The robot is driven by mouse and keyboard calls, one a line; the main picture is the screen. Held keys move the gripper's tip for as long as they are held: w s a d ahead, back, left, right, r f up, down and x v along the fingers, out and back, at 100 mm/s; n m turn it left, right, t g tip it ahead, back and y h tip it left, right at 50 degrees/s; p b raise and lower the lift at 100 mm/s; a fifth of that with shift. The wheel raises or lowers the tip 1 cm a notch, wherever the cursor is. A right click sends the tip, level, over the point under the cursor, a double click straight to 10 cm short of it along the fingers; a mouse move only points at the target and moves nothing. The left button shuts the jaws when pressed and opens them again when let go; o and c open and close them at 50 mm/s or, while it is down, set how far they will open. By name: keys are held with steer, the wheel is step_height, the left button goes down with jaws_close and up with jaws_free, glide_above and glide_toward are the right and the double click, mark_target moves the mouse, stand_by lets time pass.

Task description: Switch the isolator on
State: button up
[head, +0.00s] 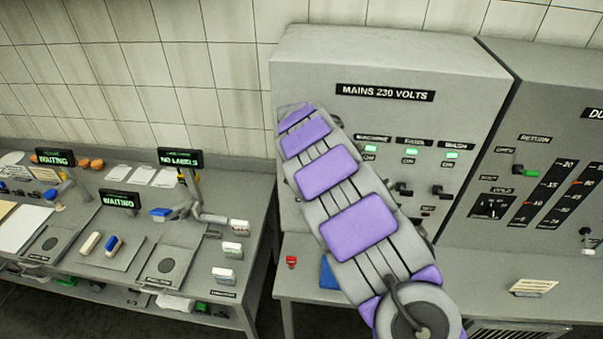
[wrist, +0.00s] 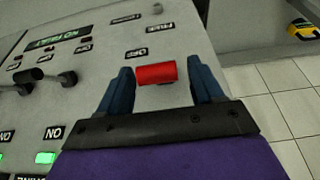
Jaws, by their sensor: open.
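The grey mains cabinet (head: 450,75) stands at the back in the head view, with the label MAINS 230 VOLTS. My arm crosses its left half and hides the isolator and my gripper there. In the wrist view a red handle (wrist: 156,74), which looks like the isolator's, sits on the grey panel (wrist: 205,42). My gripper (wrist: 157,66) is open, with one blue finger on each side of the handle. Gaps show between the fingers and the handle. A label reading OFF (wrist: 133,53) is just above the handle in the picture.
Black switches (wrist: 28,77) and a lit green lamp (wrist: 45,157) are left of my gripper in the wrist view. A second cabinet (head: 560,145) stands on the right. A bench (head: 190,235) with signs and small items is on the left. A red object (head: 291,261) lies below the cabinet.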

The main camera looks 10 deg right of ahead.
steer(key=b+v, duration=0.2)
steer(key=v, duration=1.4)
steer(key=shift+r, duration=0.4)
steer(key=shift+s+a, duration=0.1)
steer(key=shift+s, duration=0.05)
steer(key=s+d+f+g+b, duration=0.1)
steer(key=s+d+f+b, duration=0.15)
steer(key=s, duration=0.35)
steer(key=s+d+f+b, duration=0.1)
steer(key=s+f+b, duration=0.25)
steer(key=s, duration=0.25)
steer(key=s+d+f+g+b, duration=0.1)
steer(key=s+d+f+b, duration=0.1)
steer(key=s+f+b, duration=0.3)
steer(key=s+a+f+n+g+b, duration=0.1)
steer(key=s+f+b, duration=0.3)
steer(key=s+f, duration=0.4)
steer(key=s+a+f+n+g+y+b, duration=0.1)
steer(key=s+f+b, duration=0.4)
steer(key=s, duration=1.6)
step_height(320, 180, down, 4)
steer(key=shift+s+a+f+n+g, duration=0.2)
steer(key=shift+a+n+g, duration=0.35)
steer(key=shift+n+g, duration=0.2)
